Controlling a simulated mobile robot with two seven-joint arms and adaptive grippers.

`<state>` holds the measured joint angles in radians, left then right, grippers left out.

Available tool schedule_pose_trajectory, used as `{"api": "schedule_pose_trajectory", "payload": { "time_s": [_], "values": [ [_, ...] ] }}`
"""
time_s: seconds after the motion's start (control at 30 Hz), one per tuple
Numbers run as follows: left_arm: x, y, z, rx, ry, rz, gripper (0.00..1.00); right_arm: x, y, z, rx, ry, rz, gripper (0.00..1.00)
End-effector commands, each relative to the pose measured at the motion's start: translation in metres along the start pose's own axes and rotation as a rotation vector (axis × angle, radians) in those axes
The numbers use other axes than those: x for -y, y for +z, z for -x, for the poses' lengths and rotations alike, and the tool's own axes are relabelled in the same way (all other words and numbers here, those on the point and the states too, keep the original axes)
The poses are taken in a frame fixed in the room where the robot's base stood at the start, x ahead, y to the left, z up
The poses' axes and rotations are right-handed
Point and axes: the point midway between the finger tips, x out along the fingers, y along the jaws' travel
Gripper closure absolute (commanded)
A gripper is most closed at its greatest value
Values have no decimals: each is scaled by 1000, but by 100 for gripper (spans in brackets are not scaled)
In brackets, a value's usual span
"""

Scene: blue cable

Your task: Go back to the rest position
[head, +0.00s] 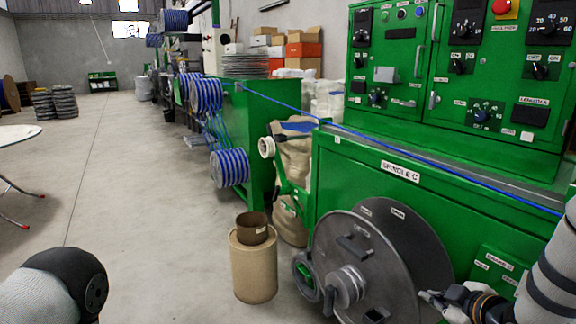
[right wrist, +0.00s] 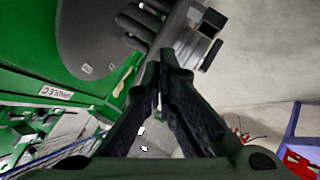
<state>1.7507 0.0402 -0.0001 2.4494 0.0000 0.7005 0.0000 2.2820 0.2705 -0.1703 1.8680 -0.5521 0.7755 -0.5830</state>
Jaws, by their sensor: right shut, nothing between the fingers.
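My right gripper (head: 432,297) is at the lower right of the head view, beside the right edge of the large grey reel. In the right wrist view its two dark fingers (right wrist: 163,80) are closed together with nothing between them. My left arm shows only as a dark rounded link at the lower left of the head view; its gripper is outside the picture. A blue cable (head: 400,157) runs taut along the top of the green machine (head: 345,190). The grey reel (head: 385,235) hangs on the machine's front, and it also shows in the right wrist view (right wrist: 95,40).
A brown cardboard drum (head: 254,270) stands on the floor left of the reel. Blue-striped spools (head: 230,167) sit further back. A control panel (head: 440,80) rises above the machine. A white table (head: 15,135) is at the far left. The floor between is clear.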

Motion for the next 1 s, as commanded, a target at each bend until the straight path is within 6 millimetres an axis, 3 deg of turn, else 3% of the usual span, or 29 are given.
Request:
{"api": "schedule_pose_trajectory", "payload": {
  "time_s": [0.03, 0.17, 0.2, 0.3, 0.4, 0.5, 0.6, 0.7, 1.0],
  "values": [
    [0, 0, 0, 1, 0, 0, 60, 46, 24, 3, 75, -71, -95, 100],
    [0, 0, 0, 1, 0, 0, 60, 157, 84, 35, 308, -215, -348, 100],
    [0, 0, 0, 1, 0, 0, 60, 190, 102, 51, 389, -251, -420, 100],
    [0, 0, 0, 0, 0, 0, 60, 263, 140, 105, 610, -319, -582, 100],
    [0, 0, 0, 0, 0, 0, 60, 318, 168, 166, 826, -353, -704, 100],
    [0, 0, 0, 0, 0, 0, 60, 351, 184, 217, 993, -358, -777, 100],
    [0, 0, 1, 0, 0, 0, 60, 366, 191, 247, 1089, -353, -813, 100],
    [0, 0, 1, 0, 0, 0, 60, 370, 193, 257, 1122, -349, -825, 100],
    [0, 0, 0, 0, 0, 0, 60, 370, 193, 256, 1119, -349, -825, 100]
  ]
}}
